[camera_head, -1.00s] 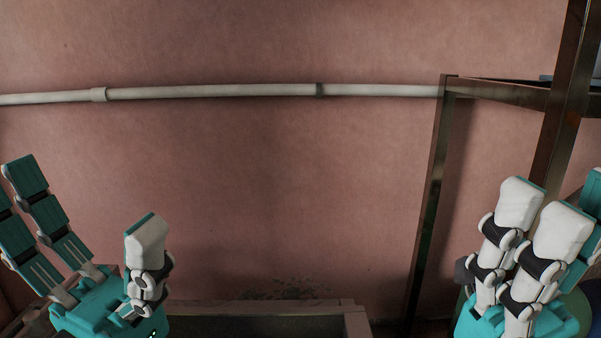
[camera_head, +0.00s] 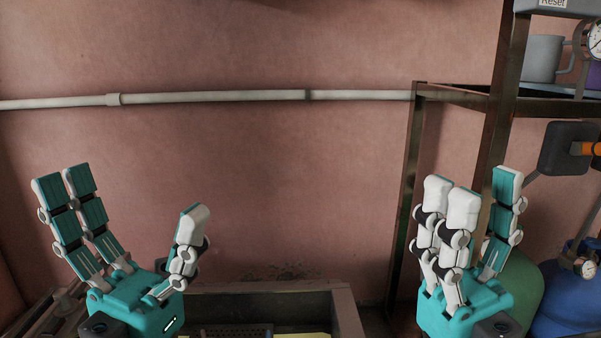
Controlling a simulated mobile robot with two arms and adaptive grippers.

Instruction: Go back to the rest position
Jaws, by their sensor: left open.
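My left gripper (camera_head: 130,203) is at the lower left of the head view, with its teal and white fingers pointing up and spread wide apart. It is open and empty. My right gripper (camera_head: 477,190) is at the lower right, in front of the metal rack, also with its fingers pointing up. Its fingers stand apart with nothing between them. Neither gripper touches anything that I can see.
A metal rack (camera_head: 410,190) stands at the right, with a grey pot (camera_head: 543,58) on its shelf. Blue (camera_head: 570,300) and green (camera_head: 522,280) tanks are below. A trough-like container (camera_head: 345,312) lies between my grippers. A pipe (camera_head: 210,97) crosses the pink wall.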

